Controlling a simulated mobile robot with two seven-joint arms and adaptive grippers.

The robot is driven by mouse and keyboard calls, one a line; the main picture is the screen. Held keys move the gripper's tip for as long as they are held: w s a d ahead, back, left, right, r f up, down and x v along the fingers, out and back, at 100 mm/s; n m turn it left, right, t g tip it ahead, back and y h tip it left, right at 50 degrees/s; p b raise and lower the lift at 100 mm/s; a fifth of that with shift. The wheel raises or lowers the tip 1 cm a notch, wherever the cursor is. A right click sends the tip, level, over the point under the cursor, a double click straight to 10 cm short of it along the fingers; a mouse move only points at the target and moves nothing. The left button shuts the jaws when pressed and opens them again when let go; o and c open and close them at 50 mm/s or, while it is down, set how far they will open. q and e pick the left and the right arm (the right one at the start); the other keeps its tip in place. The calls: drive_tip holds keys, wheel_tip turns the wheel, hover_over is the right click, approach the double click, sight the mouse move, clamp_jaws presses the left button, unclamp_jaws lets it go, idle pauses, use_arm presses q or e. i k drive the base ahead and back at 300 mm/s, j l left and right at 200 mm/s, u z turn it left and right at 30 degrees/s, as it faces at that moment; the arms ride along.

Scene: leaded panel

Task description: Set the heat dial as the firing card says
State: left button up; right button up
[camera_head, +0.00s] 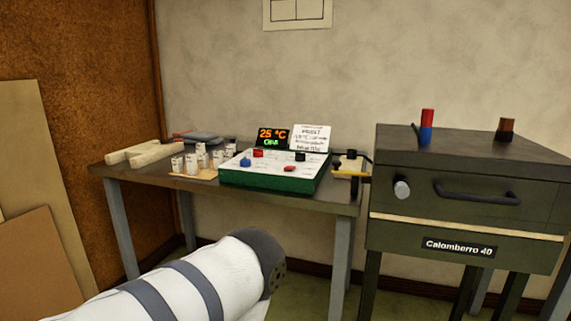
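A white card with printed text (311,137) stands at the back of a green control box with a white top (235,175); its text is too small to read fully. A display (272,137) beside it shows "25 °C" in orange above a green line. On the box top are a black knob (300,157), two red parts (289,169) and a blue part (245,162). A grey round knob (401,189) is on the front of the dark kiln. I cannot tell which one is the heat dial. No gripper shows; only a white-and-grey link of my arm is in view.
The box stands on a dark table (120,168) with small white pots (192,163) and pale wooden bars (150,155) to its left. The kiln (465,200), labelled "Calomberro 40", stands to the right, with a yellow-and-black lever-like part (350,174) beside it. Boards lean at far left.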

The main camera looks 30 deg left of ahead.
sight(258, 152)
drive_tip(key=u, duration=1.25)
